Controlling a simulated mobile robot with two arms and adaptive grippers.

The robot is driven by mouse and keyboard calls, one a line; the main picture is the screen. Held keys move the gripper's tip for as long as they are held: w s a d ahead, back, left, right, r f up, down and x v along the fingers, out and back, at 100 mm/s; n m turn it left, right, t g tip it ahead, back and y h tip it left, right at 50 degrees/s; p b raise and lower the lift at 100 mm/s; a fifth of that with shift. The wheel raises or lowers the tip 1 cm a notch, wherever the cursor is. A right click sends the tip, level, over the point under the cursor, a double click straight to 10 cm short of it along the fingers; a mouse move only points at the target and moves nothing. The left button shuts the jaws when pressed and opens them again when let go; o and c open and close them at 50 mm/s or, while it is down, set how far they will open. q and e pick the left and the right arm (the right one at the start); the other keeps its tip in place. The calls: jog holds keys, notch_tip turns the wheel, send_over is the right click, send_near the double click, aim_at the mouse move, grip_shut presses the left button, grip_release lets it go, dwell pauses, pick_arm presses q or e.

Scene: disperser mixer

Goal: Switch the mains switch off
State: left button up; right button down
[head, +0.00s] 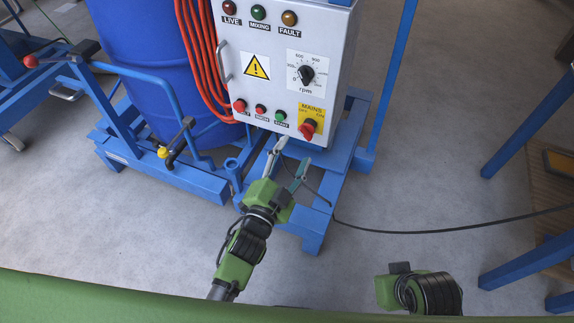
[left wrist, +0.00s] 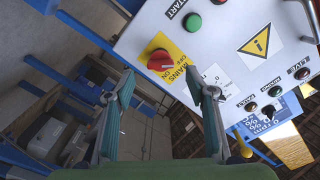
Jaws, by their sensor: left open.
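The mains switch (head: 307,129) is a red rotary knob on a yellow plate at the lower right corner of the grey control box (head: 282,85). It also shows in the left wrist view (left wrist: 160,61), above the gap between the fingers. My left gripper (head: 289,158) is open and empty, just below the box's bottom edge, with its fingers pointing up toward the panel. In the left wrist view its two fingers (left wrist: 160,74) stand wide apart; no contact with the knob is visible. Of my right arm only a green and black part shows at the bottom right; its fingers are not in view.
A red stop button (head: 240,105), a second red button and a green start button (head: 280,115) sit left of the switch. The rpm dial (head: 306,75) is above it. A blue frame (head: 311,225) stands below, and a black cable (head: 430,230) runs across the floor.

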pick_arm(q)
jog(key=v, duration=0.4)
jog(key=shift+s, duration=0.2)
jog(key=shift+a, duration=0.1)
